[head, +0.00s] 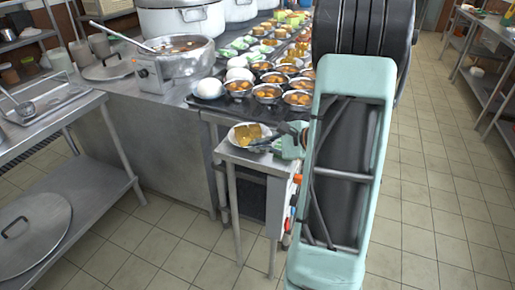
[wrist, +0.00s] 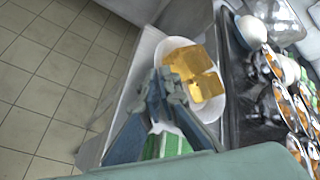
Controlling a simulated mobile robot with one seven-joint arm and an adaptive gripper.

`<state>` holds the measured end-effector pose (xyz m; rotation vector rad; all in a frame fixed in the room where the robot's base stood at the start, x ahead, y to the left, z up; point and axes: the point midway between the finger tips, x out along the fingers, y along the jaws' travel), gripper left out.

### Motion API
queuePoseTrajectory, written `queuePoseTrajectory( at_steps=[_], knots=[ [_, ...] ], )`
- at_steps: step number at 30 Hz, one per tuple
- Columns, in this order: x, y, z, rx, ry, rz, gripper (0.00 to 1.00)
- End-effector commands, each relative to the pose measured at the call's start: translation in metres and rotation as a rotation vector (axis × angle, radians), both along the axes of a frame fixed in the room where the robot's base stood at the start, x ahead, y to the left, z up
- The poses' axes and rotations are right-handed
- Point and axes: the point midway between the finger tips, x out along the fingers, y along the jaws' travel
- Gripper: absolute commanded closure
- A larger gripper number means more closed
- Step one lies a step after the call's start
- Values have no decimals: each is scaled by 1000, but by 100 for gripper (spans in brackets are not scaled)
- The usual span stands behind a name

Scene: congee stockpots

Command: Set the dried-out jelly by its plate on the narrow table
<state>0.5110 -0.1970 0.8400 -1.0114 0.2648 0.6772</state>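The narrow table (head: 228,152) stands against the end of the counter. A white oval plate (head: 237,143) lies on it, with amber-brown jelly (head: 248,132) on top. In the wrist view the jelly (wrist: 203,84) shows as glossy amber blocks on the plate (wrist: 209,108). My gripper (wrist: 172,88) points down, its fingertips close together at the plate's near edge, beside the jelly. I see nothing clearly pinched at the tips. In the head view my gripper (head: 277,142) is partly hidden by my arm. A green striped thing (wrist: 165,146) shows between the finger bases; I cannot tell what it is.
A dark tray (wrist: 236,87) with bowls (head: 267,92) and white round items (head: 208,88) lies on the counter close by. A pot with a ladle (head: 178,55) stands to the left. Colored items (head: 296,190) sit at the narrow table's right side. The tiled floor in front is clear.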

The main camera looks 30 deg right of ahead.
Motion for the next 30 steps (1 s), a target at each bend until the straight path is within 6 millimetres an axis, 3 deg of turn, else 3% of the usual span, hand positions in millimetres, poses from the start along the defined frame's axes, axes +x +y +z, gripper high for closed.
queuePoseTrajectory(
  at_steps=[9, 15, 25, 30],
  knots=[
    [1, 0, -2, -1, -3, 1, 100],
    [0, 0, -1, -1, -2, 1, 78],
    [0, 0, 1, 0, -2, 1, 78],
    [-17, -11, 13, -1, -2, -3, 78]
  ],
)
